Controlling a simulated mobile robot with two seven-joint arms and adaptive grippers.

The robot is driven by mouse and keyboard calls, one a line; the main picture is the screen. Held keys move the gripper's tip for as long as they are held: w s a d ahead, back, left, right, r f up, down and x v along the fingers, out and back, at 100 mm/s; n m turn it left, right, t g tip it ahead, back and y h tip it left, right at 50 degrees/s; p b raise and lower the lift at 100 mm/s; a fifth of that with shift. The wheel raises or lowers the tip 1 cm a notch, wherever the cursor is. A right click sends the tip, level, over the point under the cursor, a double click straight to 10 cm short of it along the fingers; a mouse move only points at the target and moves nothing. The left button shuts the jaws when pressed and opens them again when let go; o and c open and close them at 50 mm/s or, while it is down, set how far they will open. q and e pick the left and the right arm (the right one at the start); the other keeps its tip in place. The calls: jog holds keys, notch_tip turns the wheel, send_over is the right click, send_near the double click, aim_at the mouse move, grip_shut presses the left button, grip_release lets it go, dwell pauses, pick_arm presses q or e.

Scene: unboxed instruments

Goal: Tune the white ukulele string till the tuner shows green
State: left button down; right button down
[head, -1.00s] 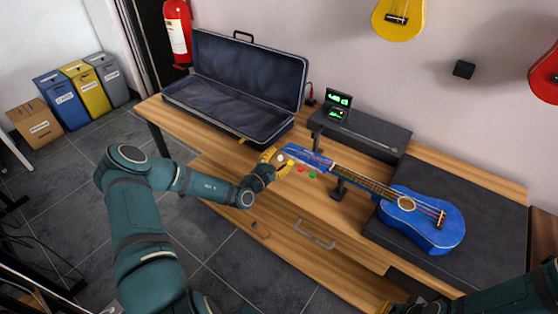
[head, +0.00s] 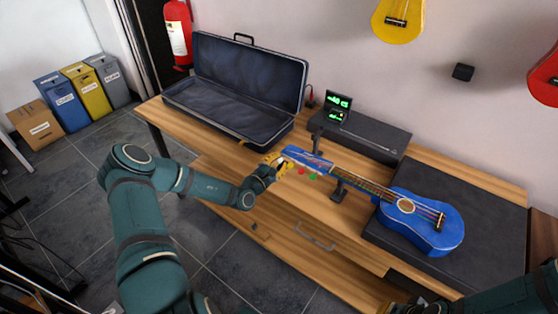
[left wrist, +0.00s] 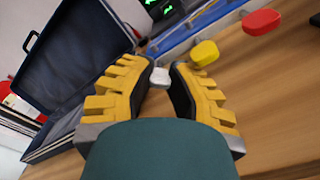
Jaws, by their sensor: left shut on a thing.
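The blue ukulele (head: 425,228) lies with its body on a dark mat and its neck pointing left on a stand. Its headstock (head: 306,159) has white, yellow, red and green tuning pegs. My left gripper (head: 281,162) is shut on the white peg (left wrist: 160,76), which shows between its yellow fingertips in the left wrist view. The yellow peg (left wrist: 204,53) and red peg (left wrist: 261,22) are just right of the fingers. The tuner (head: 338,105) shows green marks on a dark screen, too small to read. My right gripper (head: 385,306) is mostly cut off at the bottom edge.
An open dark case (head: 235,90) stands on the wooden table behind my left gripper. A long black box (head: 370,133) lies behind the ukulele neck. The stand (head: 339,190) holds the neck. Bare wood lies in front of the headstock.

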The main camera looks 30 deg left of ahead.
pick_arm(q)
jog(key=m+p, duration=0.1)
jog(key=p, duration=0.1)
jog(key=m+p, duration=0.2)
jog(key=shift+r+m, duration=0.25)
jog(key=shift+m, duration=0.05)
jog(key=m+p, duration=0.2)
jog(key=m, duration=0.1)
jog(key=shift+f+m, duration=0.15)
jog(key=shift+m, duration=1.05)
jog(key=m, duration=0.2)
jog(key=shift+m+p, duration=0.3)
jog(key=shift+m, duration=0.1)
jog(key=shift+f+m, duration=0.1)
jog(key=shift+m, duration=1.1)
jog(key=shift+m+b, duration=0.35)
jog(key=shift+m, duration=1.25)
pick_arm(e)
notch_tip(320, 180, up, 7)
jog(key=w, duration=0.1)
jog(key=shift+d+f, duration=0.2)
jog(key=shift+w, duration=0.1)
